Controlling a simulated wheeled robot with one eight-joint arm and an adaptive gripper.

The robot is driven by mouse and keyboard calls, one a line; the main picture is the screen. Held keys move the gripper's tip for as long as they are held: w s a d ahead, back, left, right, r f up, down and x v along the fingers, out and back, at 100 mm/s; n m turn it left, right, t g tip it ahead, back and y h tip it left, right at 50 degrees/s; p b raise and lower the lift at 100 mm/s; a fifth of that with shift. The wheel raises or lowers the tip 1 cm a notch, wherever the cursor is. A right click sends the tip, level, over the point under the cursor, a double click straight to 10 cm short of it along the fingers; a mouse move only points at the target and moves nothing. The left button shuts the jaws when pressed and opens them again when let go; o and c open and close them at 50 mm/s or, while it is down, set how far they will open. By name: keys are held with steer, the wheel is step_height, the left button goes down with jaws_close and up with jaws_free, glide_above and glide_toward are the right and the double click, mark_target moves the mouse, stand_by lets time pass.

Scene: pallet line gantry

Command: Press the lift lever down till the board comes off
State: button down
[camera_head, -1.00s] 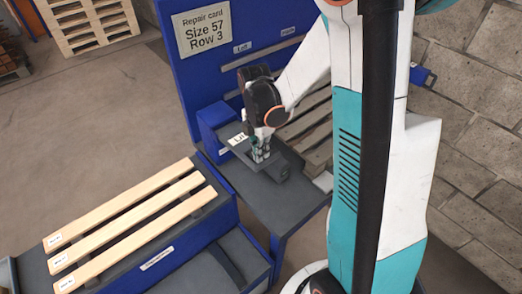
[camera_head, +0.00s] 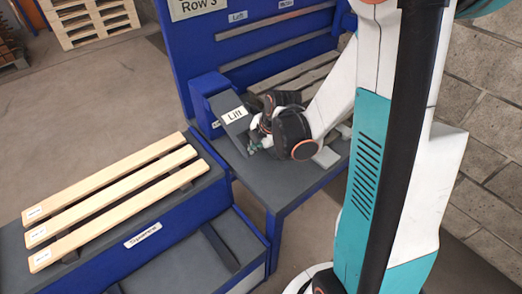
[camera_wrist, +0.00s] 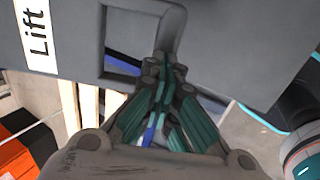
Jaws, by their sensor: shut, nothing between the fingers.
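The dark grey lift lever (camera_head: 229,103), with a white "Lift" label, slopes steeply down from its blue housing in the head view. Its grey plate (camera_wrist: 208,38) fills the top of the wrist view. My gripper (camera_head: 252,148) is at the lever's lower end. Its fingers (camera_wrist: 165,72) are shut with nothing between them and lie against or very close to the plate; exact contact is unclear. The worn grey-brown pallet boards (camera_head: 290,73) lie behind the lever, partly hidden by my arm. I cannot tell whether a board is loose.
Three pale new boards (camera_head: 110,200) lie on the blue and grey bench (camera_head: 165,228) at left. The grey tabletop (camera_head: 285,180) is clear in front of the lever. A brick wall is at right.

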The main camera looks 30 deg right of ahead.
steer(key=b+x, duration=0.5)
steer(key=x, duration=0.2)
steer(key=shift+f, duration=0.35)
steer(key=shift+a+r, duration=0.1)
